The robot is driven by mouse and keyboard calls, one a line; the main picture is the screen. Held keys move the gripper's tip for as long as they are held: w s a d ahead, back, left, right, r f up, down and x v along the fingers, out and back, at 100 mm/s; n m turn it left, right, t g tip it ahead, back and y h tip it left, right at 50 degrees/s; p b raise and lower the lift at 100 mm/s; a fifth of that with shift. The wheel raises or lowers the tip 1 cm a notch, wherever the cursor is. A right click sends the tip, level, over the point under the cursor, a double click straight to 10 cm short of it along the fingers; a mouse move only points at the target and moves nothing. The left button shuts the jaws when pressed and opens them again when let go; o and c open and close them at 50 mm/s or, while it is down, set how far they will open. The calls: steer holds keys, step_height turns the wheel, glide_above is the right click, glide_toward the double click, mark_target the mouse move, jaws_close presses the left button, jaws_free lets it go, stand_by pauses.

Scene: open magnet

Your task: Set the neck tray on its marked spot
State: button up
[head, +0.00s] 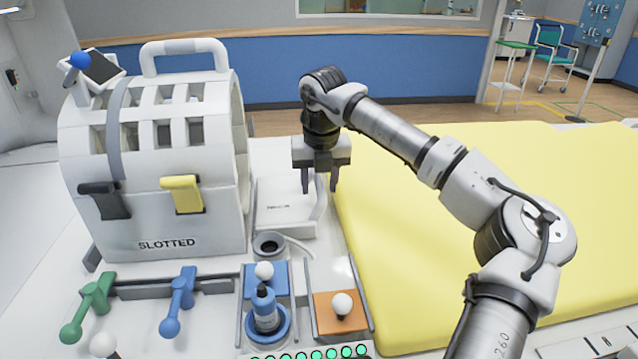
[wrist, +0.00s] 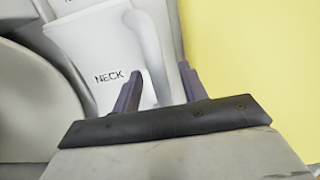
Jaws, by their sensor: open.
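The neck tray (head: 285,200) is a white piece lying beside the slotted white housing, at the left edge of the yellow pad. In the wrist view the white tray (wrist: 95,45) bears the label NECK and has a rounded raised bar (wrist: 150,45) along its right side. My gripper (head: 319,188) is open and points down over the tray's right side. In the wrist view the fingers of my gripper (wrist: 160,75) stand to either side of the bar's line. I cannot tell whether they touch it. A marked spot cannot be told apart from the tray.
The slotted housing (head: 150,215) with a top handle stands left. The yellow pad (head: 450,250) is clear under my arm.

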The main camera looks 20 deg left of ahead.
step_height(320, 180, up, 13)
steer(key=s, duration=0.1)
steer(key=shift+s+d+b, duration=0.3)
steer(key=shift+s+d, duration=0.1)
steer(key=shift+r, duration=0.1)
